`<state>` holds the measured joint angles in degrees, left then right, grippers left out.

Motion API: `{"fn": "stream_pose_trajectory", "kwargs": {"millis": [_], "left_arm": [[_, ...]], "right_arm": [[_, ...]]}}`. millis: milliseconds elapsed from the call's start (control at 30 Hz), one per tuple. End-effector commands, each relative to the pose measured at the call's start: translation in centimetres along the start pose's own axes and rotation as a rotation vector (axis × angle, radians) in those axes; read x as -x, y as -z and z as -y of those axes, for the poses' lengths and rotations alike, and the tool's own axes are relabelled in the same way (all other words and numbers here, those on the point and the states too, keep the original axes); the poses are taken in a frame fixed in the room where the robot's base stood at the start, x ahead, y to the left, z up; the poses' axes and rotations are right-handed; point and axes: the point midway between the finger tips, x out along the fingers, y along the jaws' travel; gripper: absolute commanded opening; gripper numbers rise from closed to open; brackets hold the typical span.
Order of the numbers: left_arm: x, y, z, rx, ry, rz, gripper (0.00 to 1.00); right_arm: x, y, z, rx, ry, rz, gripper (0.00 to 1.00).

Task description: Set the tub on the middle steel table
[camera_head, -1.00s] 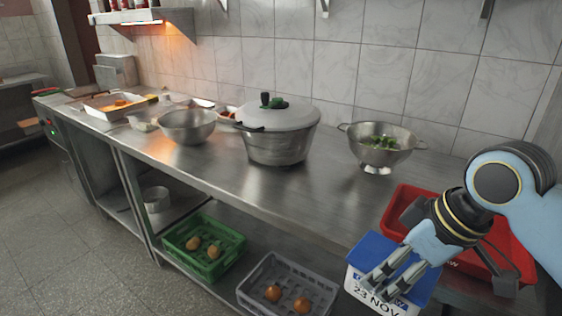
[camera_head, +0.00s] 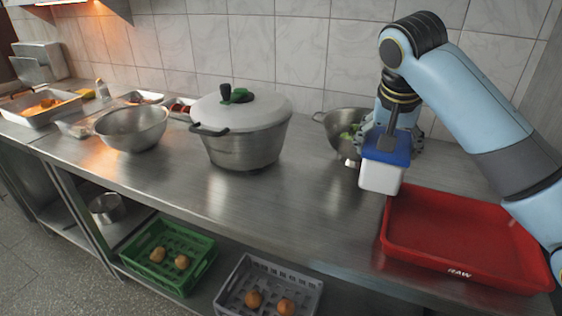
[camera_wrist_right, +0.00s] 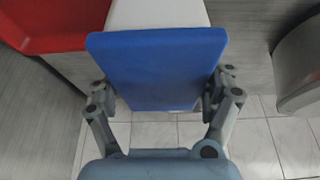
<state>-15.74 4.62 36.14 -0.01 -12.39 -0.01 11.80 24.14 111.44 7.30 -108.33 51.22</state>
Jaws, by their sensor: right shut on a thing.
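The tub (camera_head: 381,178) is white with a blue lid (camera_head: 387,147). My right gripper (camera_head: 390,128) is shut on it. In the head view the tub is in front of the colander and left of the red tray; I cannot tell if it touches the table. In the right wrist view the blue lid (camera_wrist_right: 157,68) lies between the two fingers (camera_wrist_right: 160,95), with the white body (camera_wrist_right: 157,14) beyond it. The steel table (camera_head: 215,185) runs along the tiled wall. My left gripper is not in view.
A red tray (camera_head: 465,275) marked RAW is at the right. A steel colander (camera_head: 340,122) with greens stands behind the tub. A lidded pot (camera_head: 243,152) and a steel bowl (camera_head: 132,130) stand further left. Bare steel lies between pot and tub. Crates (camera_head: 185,270) sit on the lower shelf.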

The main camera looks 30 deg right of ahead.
Motion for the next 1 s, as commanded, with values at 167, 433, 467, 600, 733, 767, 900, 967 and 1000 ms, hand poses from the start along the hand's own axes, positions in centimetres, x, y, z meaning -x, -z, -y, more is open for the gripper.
{"fn": "stream_pose_trajectory", "kwargs": {"millis": [167,433,467,600,733,767,900,967,1000], "left_arm": [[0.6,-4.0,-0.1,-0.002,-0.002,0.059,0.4],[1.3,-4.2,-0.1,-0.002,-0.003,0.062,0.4],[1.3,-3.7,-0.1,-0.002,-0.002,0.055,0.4],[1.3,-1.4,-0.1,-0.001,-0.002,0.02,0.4],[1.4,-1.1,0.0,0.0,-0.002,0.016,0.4],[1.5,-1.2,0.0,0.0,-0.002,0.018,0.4],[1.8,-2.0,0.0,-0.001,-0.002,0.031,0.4],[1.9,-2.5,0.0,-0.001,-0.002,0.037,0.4],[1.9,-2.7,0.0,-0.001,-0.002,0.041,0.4]], "right_arm": [[-0.8,-1.9,2.7,-0.001,0.009,0.007,0.25],[-3.2,-5.7,8.3,0.002,0.006,0.006,0.25],[-3.4,-6.0,8.8,0.003,0.006,0.005,0.25],[-4.1,-6.9,10.2,0.002,0.005,0.0,0.25],[-4.8,-7.4,10.5,0.004,0.002,0.0,0.25],[-5.2,-7.6,10.5,0.004,0.002,0.0,0.25],[-7.2,-8.4,10.4,0.004,0.001,0.001,0.25],[-7.7,-8.6,10.4,0.004,0.002,0.0,0.25],[-7.9,-8.7,10.5,0.003,0.003,0.0,0.25]]}}
